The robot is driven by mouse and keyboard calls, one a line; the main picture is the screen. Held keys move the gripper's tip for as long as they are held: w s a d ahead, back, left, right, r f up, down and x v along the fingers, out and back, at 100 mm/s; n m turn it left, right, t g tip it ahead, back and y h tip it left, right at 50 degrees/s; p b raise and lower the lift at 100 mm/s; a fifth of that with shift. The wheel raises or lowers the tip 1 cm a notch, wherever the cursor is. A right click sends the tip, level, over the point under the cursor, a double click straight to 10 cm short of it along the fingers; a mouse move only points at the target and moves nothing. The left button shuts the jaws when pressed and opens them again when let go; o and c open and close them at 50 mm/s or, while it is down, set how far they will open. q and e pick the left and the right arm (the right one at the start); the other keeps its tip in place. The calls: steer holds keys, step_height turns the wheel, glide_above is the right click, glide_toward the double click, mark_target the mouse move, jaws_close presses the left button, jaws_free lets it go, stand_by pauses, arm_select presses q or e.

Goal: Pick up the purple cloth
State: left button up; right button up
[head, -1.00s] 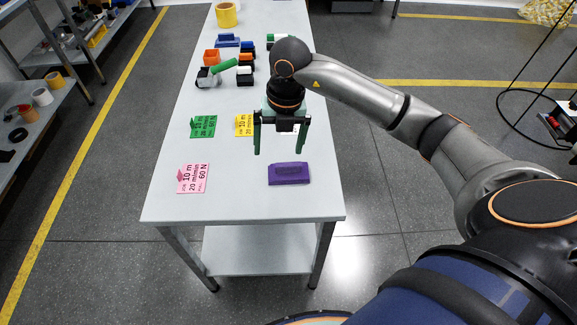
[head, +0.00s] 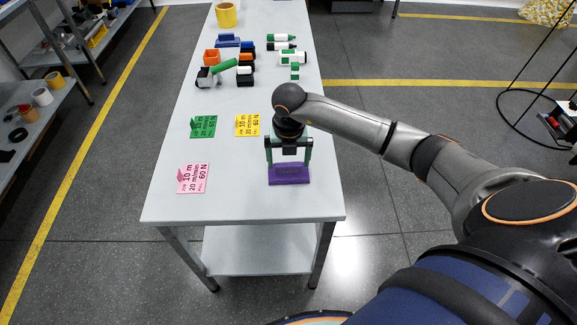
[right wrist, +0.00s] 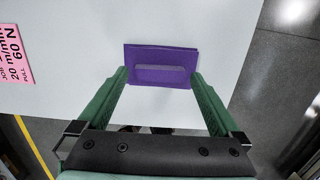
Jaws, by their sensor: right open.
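The purple cloth (head: 289,176) lies flat and folded near the front right of the white table, and a raised ridge runs along its middle. It also shows in the right wrist view (right wrist: 161,58), beyond the fingertips. My right gripper (head: 289,164) is open and points down over the cloth in the head view. In the right wrist view its two green fingers (right wrist: 160,75) stand apart with the cloth between and just past their tips. Nothing is held. I cannot tell whether the fingertips touch the cloth. My left gripper is not in view.
Pink (head: 193,178), green (head: 203,127) and yellow (head: 247,125) cards lie left of and behind the cloth. Several coloured parts and a yellow roll (head: 226,15) stand at the far end of the white table (head: 240,207). The table's right edge is close to the cloth.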

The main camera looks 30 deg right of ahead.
steer(key=shift+f, duration=0.45)
steer(key=c, duration=1.1)
steer(key=shift+w+r, duration=0.1)
steer(key=shift+r, duration=0.1)
steer(key=shift+r, duration=0.65)
steer(key=s+r, duration=1.1)
steer(key=s, duration=0.3)
steer(key=shift+r+b, duration=0.2)
steer(key=shift+b, duration=0.1)
steer(key=shift+d, duration=0.1)
